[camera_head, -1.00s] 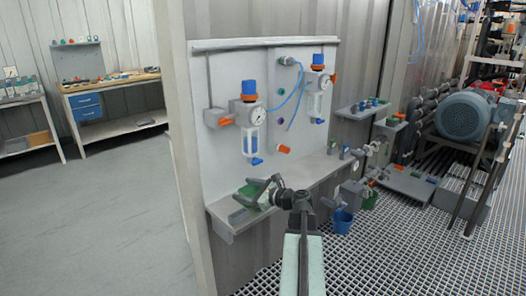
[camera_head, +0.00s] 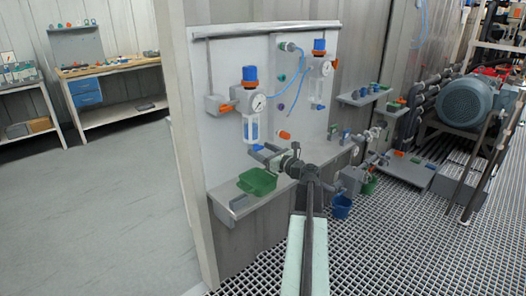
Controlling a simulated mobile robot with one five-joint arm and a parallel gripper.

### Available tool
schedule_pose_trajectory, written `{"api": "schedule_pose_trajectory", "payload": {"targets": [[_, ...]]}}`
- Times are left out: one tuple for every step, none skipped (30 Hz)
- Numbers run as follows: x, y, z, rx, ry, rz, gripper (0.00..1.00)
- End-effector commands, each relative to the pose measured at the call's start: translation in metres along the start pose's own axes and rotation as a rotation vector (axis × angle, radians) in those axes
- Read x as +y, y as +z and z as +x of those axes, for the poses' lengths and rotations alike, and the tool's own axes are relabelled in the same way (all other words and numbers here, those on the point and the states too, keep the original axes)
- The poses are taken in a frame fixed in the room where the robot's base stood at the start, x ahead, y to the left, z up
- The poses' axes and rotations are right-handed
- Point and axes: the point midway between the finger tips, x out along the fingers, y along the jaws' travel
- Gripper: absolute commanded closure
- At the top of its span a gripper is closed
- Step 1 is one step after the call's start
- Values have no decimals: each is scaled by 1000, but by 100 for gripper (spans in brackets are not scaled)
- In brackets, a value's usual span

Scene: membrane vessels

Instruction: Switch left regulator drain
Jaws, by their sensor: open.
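The left regulator (camera_head: 251,120) hangs on the grey panel, with a blue knob (camera_head: 250,73) on top, a round gauge and a clear bowl below. The bottom of its bowl, with a bit of blue drain, is just above and behind my gripper (camera_head: 256,151). My gripper is open and points left, its fingers by the drain. I cannot tell whether they touch it. A second regulator (camera_head: 319,68) with a blue knob hangs farther right.
A shelf (camera_head: 238,212) under the panel holds a green tray (camera_head: 258,182), below my gripper. An orange handle (camera_head: 284,135) sticks out of the panel to the right. The floor on the left is clear.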

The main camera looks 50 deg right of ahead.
Motion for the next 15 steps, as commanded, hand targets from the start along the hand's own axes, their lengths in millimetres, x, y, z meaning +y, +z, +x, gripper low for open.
{"api": "schedule_pose_trajectory", "payload": {"targets": [[0, 0, 0, 0, 0, 0, 31], [0, 0, 0, 0, 0, 0, 31], [0, 0, 0, 0, 0, 0, 31], [0, 0, 0, 0, 0, 0, 31], [0, 0, 0, 0, 0, 0, 31], [0, 0, 0, 0, -1, 0, 39], [0, 0, 0, 0, -1, 0, 48], [0, 0, 0, 0, -1, 0, 56], [0, 0, -1, 0, -1, 0, 67], [0, 0, -1, 0, -1, 0, 75], [0, 0, -1, 0, -1, 0, 84], [0, 0, -1, 0, -1, -1, 93], [-8, 0, -1, 0, -4, -1, 93], [-5, 0, -1, 0, -3, -1, 93], [-4, 0, -1, 0, -4, -2, 93]]}}
